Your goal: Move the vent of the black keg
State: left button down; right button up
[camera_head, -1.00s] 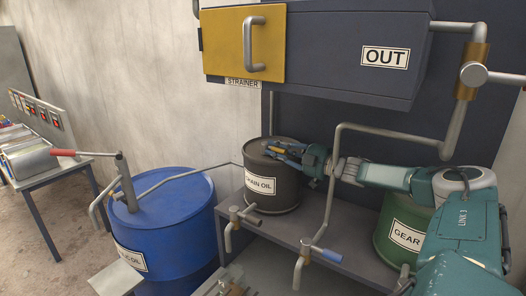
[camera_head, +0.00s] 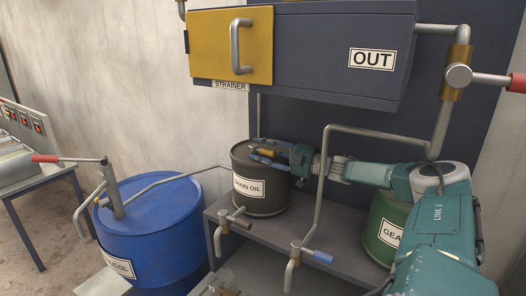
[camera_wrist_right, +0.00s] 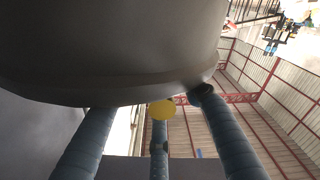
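The black keg (camera_head: 262,196), labelled CHAIN OIL, stands on the grey shelf. My right gripper (camera_head: 262,152) is at the keg's top, reaching in from the right. Its fingers look spread apart, with a small yellow part (camera_head: 268,152) between them. I cannot tell for sure whether this is the keg's vent. In the right wrist view, the dark curved body of the keg (camera_wrist_right: 110,50) fills the upper left. My right gripper's fingers (camera_wrist_right: 155,125) point up toward it, apart, with a yellow disc (camera_wrist_right: 162,110) by the middle finger. My left gripper is not in view.
The grey shelf (camera_head: 310,242) also bears a green GEAR drum (camera_head: 384,228), partly behind my right arm. A bent pipe (camera_head: 320,180) crosses in front of my gripper's wrist. The strainer box (camera_head: 300,50) hangs above. A blue drum (camera_head: 160,225) stands left.

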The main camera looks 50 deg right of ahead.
jog(key=s+d, duration=0.1)
jog(key=s, duration=0.6)
jog(key=shift+s, duration=0.2)
dwell(0.8)
